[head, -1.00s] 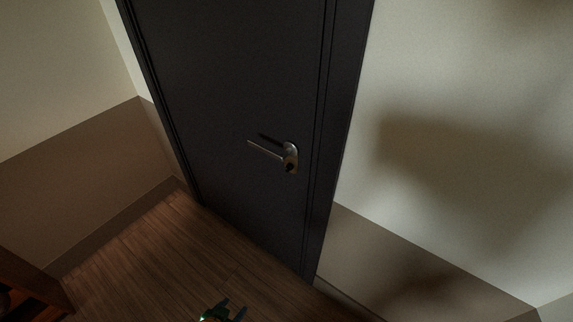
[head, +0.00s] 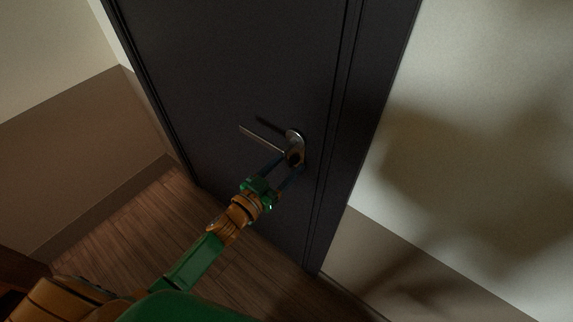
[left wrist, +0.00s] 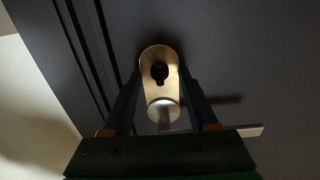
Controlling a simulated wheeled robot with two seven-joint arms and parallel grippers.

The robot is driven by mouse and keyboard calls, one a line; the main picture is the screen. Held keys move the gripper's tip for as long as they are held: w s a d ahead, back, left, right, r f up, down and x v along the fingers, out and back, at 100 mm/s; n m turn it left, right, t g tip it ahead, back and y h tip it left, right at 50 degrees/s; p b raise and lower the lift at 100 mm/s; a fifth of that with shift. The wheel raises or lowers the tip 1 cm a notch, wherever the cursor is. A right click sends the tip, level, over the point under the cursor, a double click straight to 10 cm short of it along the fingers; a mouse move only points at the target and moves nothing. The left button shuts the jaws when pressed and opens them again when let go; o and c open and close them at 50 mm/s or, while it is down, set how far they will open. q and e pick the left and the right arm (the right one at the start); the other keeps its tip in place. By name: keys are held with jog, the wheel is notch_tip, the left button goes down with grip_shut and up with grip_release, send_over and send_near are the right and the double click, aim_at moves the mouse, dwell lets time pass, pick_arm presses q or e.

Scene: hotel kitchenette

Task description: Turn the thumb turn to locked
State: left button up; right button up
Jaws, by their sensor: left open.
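The dark thumb turn (left wrist: 160,72) sits on the metal plate of the door handle, between the fingers of my left gripper (left wrist: 162,78) in the left wrist view. In that view its narrow part points down toward the lever; whether this is locked I cannot tell. In the head view the thumb turn (head: 295,158) is small and dark, partly hidden by the fingers. My left gripper (head: 292,164) is open, one finger on each side of the plate. I cannot tell whether the fingers touch anything. My right gripper is not in view.
The lever handle (head: 262,139) extends left from the plate (head: 296,138) on the dark, closed door (head: 225,70). The door frame (head: 365,120) and a pale wall (head: 480,130) are to the right. Wooden floor (head: 120,235) lies below, with a brown furniture edge at lower left.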

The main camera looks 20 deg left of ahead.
pick_arm(q)
jog(key=shift+s+r, duration=0.1)
jog(key=shift+s, duration=0.05)
jog(key=c, duration=0.4)
grip_shut()
jog(key=m, duration=0.8)
jog(key=shift+d, duration=0.15)
jog(key=m+b, duration=0.1)
jog(key=m, duration=0.4)
jog(key=shift+m, duration=0.4)
jog(key=shift+d+m+b, duration=0.1)
jog(key=shift+m+b, duration=0.45)
jog(key=shift+m, duration=1.45)
